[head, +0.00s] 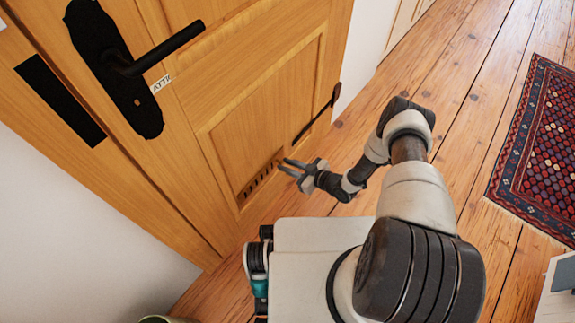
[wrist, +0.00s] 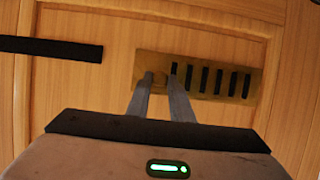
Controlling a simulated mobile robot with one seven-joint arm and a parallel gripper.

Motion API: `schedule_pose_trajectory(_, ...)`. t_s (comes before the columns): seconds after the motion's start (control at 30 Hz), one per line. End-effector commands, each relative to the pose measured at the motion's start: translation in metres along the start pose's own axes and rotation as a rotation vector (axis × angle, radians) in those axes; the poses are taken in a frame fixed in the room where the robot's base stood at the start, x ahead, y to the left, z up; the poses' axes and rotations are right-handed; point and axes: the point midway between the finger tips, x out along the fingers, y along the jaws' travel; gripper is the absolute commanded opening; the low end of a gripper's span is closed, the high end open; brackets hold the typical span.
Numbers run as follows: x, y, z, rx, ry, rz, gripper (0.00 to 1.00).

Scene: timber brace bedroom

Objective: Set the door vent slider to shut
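The door vent (head: 258,178) is a brass plate with dark slots low on the wooden door (head: 262,85). In the wrist view the vent plate (wrist: 245,85) shows several open dark slots toward its right. A small round brass knob shows at its left end (wrist: 159,79), between my fingers. My gripper (head: 290,167) reaches the vent in the head view. In the wrist view its two fingers (wrist: 161,78) are apart, one on each side of the knob. I cannot tell whether they touch it.
A black handle with a long plate (head: 115,65) is higher on the door, beside a small label (head: 161,84). A dark bar (head: 318,115) is at the door's right side. A patterned rug (head: 540,145) lies at right. Wooden floor (head: 440,75) between is clear.

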Motion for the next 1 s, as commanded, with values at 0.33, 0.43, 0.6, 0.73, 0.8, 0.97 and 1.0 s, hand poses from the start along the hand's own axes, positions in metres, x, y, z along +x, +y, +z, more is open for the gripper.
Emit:
schedule_pose_trajectory(0.33,0.0,0.012,0.0,-0.004,0.0,0.0,0.0)
schedule_pose_trajectory(0.43,0.001,0.02,-0.001,-0.002,0.001,0.0,0.0)
schedule_pose_trajectory(0.6,0.001,0.021,-0.001,0.0,0.001,0.003,0.0)
schedule_pose_trajectory(0.73,0.001,0.022,-0.001,-0.001,0.001,0.004,0.34)
schedule_pose_trajectory(0.8,0.0,0.021,-0.001,-0.001,0.001,0.003,0.38)
schedule_pose_trajectory(0.97,0.0,0.02,-0.001,0.0,0.001,0.002,0.38)
schedule_pose_trajectory(1.0,0.0,0.02,-0.001,0.0,0.001,0.001,0.38)
